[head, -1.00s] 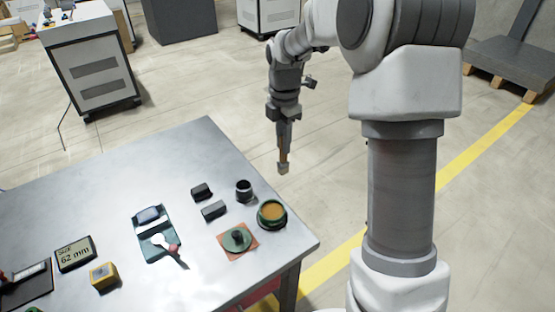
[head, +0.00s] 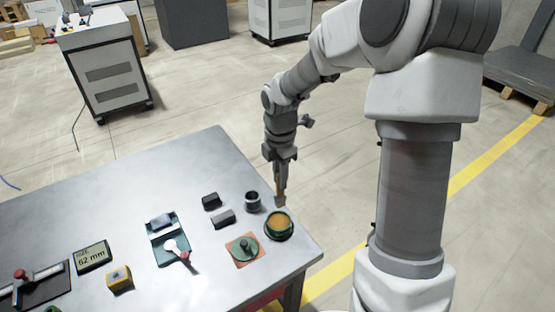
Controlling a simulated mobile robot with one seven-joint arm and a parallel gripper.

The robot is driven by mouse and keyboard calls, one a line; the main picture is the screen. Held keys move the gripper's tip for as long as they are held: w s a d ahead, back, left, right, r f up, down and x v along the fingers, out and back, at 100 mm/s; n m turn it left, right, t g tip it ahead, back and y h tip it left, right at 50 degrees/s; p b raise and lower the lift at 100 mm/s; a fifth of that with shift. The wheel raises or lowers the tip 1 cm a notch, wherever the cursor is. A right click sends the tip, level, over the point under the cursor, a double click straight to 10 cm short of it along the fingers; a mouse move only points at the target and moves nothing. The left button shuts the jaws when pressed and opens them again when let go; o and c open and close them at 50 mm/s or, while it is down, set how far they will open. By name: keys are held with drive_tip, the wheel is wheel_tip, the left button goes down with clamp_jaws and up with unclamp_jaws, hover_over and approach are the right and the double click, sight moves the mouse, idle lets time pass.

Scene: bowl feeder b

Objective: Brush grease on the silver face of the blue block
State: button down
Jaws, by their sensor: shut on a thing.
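My gripper (head: 281,178) is shut on a brush with a brownish handle (head: 280,192), which hangs down with its pale tip at the bottom. The tip appears just behind the far rim of a round green pot (head: 278,236) with orange-brown grease (head: 278,223) inside; I cannot tell whether it touches. The block (head: 161,221), blue-grey in this view, sits at the back of a dark green fixture (head: 168,256) left of the pot. A pale strip shows in front of the block; I cannot tell if it is the silver face. A red-tipped lever (head: 183,255) lies on the fixture.
A green knobbed disc (head: 243,248) lies on an orange mat (head: 236,262) left of the pot. A dark cup (head: 253,202) and two dark blocks (head: 211,201) stand behind. A yellow box (head: 119,279) and a "62 mm" display (head: 92,256) are at left. The metal table's (head: 110,205) back left is clear.

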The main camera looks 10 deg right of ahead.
sight(279, 198)
drive_tip(key=shift+s+a+f, duration=0.2)
drive_tip(key=shift+s+a, duration=0.05)
drive_tip(key=shift+s, duration=0.05)
wheel_tip(279, 198, down, 6)
drive_tip(key=b, duration=0.5)
drive_tip(key=shift+r+b, duration=0.15)
drive_tip(key=shift+b, duration=0.2)
drive_tip(key=shift+f, duration=0.6)
idle(1.8)
drive_tip(key=shift+s, duration=0.1)
wheel_tip(279, 198, up, 7)
drive_tip(key=p, duration=0.7)
drive_tip(key=shift+r, duration=0.15)
idle(0.6)
